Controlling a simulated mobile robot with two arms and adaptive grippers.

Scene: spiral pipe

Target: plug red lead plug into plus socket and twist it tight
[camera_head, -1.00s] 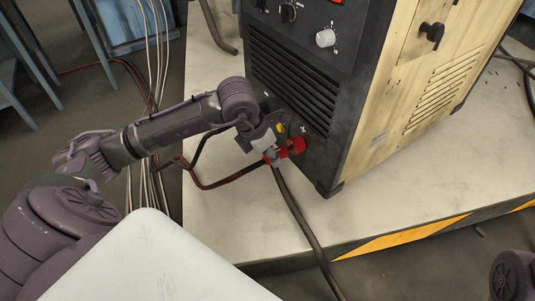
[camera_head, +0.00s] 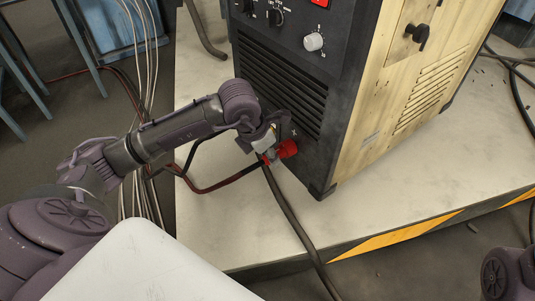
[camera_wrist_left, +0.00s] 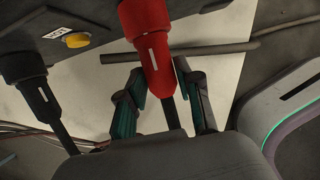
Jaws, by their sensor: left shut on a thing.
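The red lead plug (camera_wrist_left: 157,66) sits between the two fingers of my left gripper (camera_wrist_left: 163,100) in the left wrist view. The fingers are shut on it from both sides. Its upper end meets a wider red collar (camera_wrist_left: 143,14) at the dark machine front, in line with it; how far it is seated or twisted cannot be told. In the head view my left gripper (camera_head: 266,153) is at the lower front of the machine, with red (camera_head: 287,149) showing just below the plus mark (camera_head: 294,132). My right gripper is outside the views.
The black welding machine (camera_head: 335,110) with wooden side stands on a pale platform (camera_head: 360,205) with a striped edge. A black plug (camera_wrist_left: 41,98) sits beside the red one. A thick dark cable (camera_head: 290,215) hangs over the platform edge. A red lead (camera_head: 215,187) trails left.

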